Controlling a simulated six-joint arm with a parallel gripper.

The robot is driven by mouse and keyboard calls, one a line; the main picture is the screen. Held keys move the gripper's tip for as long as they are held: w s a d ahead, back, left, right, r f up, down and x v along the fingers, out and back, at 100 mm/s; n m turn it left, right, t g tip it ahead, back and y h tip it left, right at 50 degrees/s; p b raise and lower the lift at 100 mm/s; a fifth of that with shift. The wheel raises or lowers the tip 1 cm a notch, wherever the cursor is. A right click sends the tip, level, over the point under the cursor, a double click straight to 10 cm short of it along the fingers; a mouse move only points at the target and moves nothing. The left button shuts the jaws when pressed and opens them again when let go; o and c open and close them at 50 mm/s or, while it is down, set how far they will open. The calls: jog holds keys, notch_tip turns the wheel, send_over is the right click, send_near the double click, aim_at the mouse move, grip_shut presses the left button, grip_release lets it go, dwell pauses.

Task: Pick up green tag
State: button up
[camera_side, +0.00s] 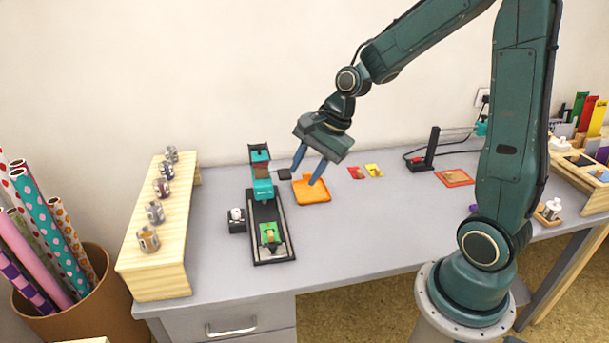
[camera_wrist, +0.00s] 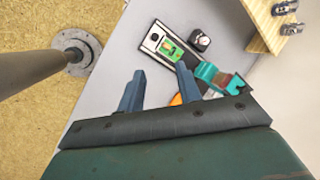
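The green tag (camera_side: 269,234) lies on the near end of a dark stamping base (camera_side: 264,215), with a small tan mark on its face. In the wrist view the green tag (camera_wrist: 168,47) shows at the top centre, beyond my fingers. My gripper (camera_side: 308,168) is above the orange pad, right of the stamping base, with its two blue fingers apart and nothing between them. In the wrist view my gripper (camera_wrist: 157,88) also shows its fingers spread wide. The teal stamp head (camera_side: 263,188) stands over the far end of the base.
An orange square pad (camera_side: 311,190) lies under my gripper. A wooden step (camera_side: 163,240) with several small metal tins is on the left. Red and yellow tags (camera_side: 374,170) lie to the right. The grey table's front middle is clear.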

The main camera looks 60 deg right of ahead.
jog(key=w+d+f+m+y, duration=0.1)
jog(key=w+d+f+m, duration=0.1)
jog(key=f+m, duration=0.3)
jog(key=w+d+f+m, duration=0.2)
jog(key=f+m, duration=0.3)
jog(key=shift+w+d+f+y, duration=0.2)
jog(key=shift+w+f+y, duration=0.1)
jog(key=shift+w+y, duration=0.1)
jog(key=shift+f, duration=0.1)
send_over(271, 232)
jog(key=s+d, duration=0.2)
jog(key=shift+s+d+f, duration=0.1)
jog(key=shift+f, duration=1.65)
jog(key=shift+s+f, duration=0.1)
jog(key=shift+f, duration=1.65)
jog(key=shift+f, duration=0.15)
jog(key=shift+x, duration=2.45)
jog(key=c, duration=0.6)
